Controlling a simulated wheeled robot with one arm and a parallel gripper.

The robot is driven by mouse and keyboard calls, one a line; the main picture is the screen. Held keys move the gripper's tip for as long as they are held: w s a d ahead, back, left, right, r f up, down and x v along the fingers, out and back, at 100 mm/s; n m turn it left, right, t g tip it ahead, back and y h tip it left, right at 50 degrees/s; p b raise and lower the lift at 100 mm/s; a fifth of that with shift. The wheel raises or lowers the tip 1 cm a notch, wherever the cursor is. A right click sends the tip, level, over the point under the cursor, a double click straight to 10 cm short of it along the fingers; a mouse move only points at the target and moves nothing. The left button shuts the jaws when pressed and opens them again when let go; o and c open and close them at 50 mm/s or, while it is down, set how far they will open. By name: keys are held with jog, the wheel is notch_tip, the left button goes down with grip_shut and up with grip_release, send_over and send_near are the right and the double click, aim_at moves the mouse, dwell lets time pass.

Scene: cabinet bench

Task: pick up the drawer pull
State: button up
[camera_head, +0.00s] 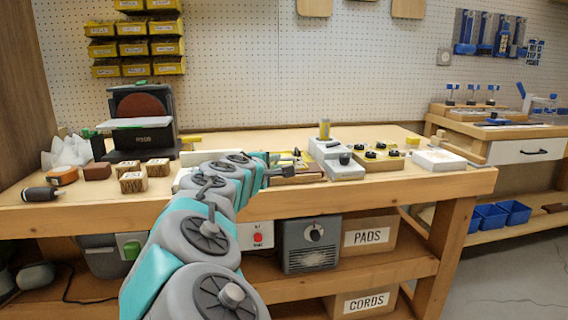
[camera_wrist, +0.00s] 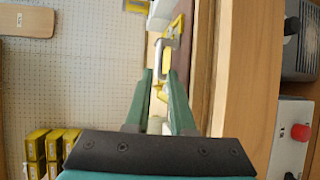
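My gripper (camera_wrist: 160,76) shows in the wrist view with its two green fingers apart and a gap between them. A silvery bent bar (camera_wrist: 160,52), which looks like the drawer pull, is just past the fingertips, in line with the gap. I cannot tell whether its near end is between the fingers. Yellow pieces lie close around it. In the head view my gripper (camera_head: 268,160) is low over the middle of the bench, at the left end of a brown board. The drawer pull cannot be made out clearly there.
The wooden bench (camera_head: 380,186) holds a disc sander (camera_head: 140,118) and wood blocks (camera_head: 132,182) at left. A grey device (camera_head: 343,166), a box with black knobs (camera_head: 372,160) and a white box (camera_head: 439,160) stand to the right. Yellow bins hang on the pegboard (camera_head: 240,60).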

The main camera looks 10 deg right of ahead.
aim_at(282, 159)
jog(key=shift+p+x, duration=0.4)
jog(key=shift+x, duration=2.4)
jog(key=shift+s+d+r, duration=0.1)
jog(key=shift+d, duration=0.05)
grip_shut()
